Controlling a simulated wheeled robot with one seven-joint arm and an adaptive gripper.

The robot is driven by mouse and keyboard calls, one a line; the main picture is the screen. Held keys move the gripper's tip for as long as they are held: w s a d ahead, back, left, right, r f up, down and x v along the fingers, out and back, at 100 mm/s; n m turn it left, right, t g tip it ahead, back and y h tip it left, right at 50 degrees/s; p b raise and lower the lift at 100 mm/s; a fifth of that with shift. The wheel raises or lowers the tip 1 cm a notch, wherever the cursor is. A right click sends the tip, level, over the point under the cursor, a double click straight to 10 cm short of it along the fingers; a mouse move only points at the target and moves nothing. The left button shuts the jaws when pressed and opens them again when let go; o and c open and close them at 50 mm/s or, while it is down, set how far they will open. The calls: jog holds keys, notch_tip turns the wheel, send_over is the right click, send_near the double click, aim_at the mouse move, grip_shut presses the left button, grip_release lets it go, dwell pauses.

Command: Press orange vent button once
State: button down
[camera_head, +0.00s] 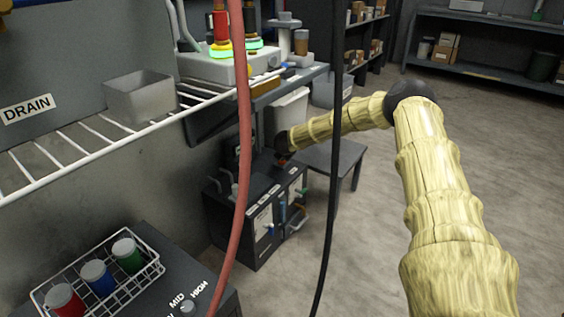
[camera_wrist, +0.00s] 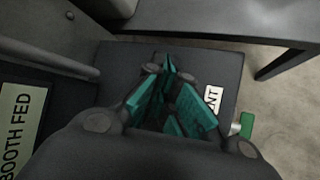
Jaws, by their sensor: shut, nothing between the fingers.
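My gripper (camera_head: 282,155) is at the end of my arm, low over the dark box-shaped unit (camera_head: 228,205) in the middle of the head view. In the wrist view my gripper (camera_wrist: 168,66) has its teal fingers together with nothing between them. In the head view a small orange-red spot (camera_head: 283,163) shows right at the fingertips. I cannot tell whether they touch it.
A red hose (camera_head: 243,130) and a black cable (camera_head: 334,150) hang in front of the unit. A dark stool (camera_head: 335,158) stands behind it. The floor at right is clear.

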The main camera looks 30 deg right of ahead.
aim_at(284, 161)
dwell(0.6)
jog(key=shift+r+p, duration=0.3)
jog(key=shift+r, duration=0.5)
jog(key=shift+r+p, duration=1.2)
jog(key=shift+r, duration=1.3)
